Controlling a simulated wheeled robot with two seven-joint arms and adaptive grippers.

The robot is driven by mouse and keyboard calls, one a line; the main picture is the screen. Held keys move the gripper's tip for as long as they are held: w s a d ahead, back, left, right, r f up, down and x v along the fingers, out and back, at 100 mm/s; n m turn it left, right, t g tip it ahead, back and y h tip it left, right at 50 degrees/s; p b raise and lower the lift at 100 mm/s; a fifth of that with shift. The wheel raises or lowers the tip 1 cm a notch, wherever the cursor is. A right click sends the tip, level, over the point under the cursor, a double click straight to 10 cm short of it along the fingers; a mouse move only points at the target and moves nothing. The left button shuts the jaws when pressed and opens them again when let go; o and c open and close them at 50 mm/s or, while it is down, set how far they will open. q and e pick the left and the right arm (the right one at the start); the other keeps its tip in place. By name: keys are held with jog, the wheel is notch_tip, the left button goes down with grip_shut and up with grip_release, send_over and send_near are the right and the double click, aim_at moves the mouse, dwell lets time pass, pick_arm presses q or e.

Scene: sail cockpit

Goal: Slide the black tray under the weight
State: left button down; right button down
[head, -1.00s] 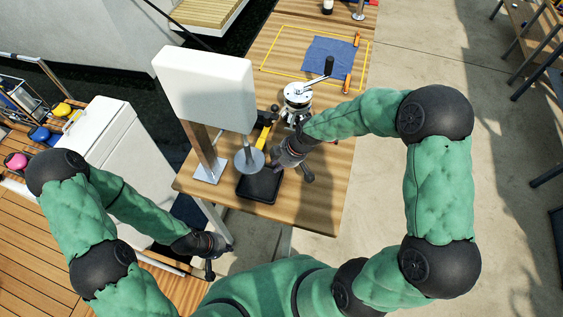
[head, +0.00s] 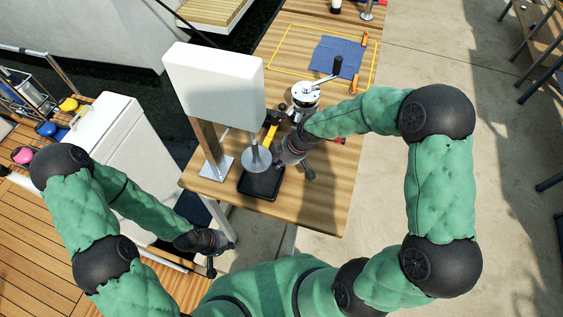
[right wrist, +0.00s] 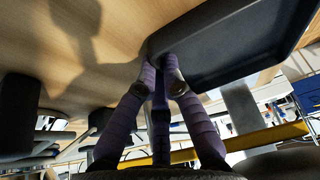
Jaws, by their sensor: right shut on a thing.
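The black tray (head: 262,187) lies on the wooden table near its front edge. The weight, a grey round disc (head: 257,159) on a thin rod, hangs below a white box-shaped head on a post. In the head view the disc overlaps the tray's back edge; the height gap is hard to judge. My right gripper (head: 287,166) is at the tray's back right side. In the right wrist view its purple fingers (right wrist: 165,66) are closed together on the rim of the dark tray (right wrist: 235,45). My left gripper (head: 212,258) hangs low, away from the table; its fingers are unclear.
The white head (head: 214,85) and its post (head: 210,150) stand left of the tray. A silver winch (head: 305,95) with a crank handle stands behind my right gripper. A blue cloth (head: 335,57) lies in a yellow outline farther back. Bare table lies right of the tray.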

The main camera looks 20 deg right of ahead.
jog(key=shift+w+a, duration=0.1)
jog(key=shift+a, duration=0.05)
jog(key=c, duration=1.3)
grip_release()
jog(key=shift+r, duration=0.1)
jog(key=v, duration=1.2)
jog(key=shift+d, duration=0.2)
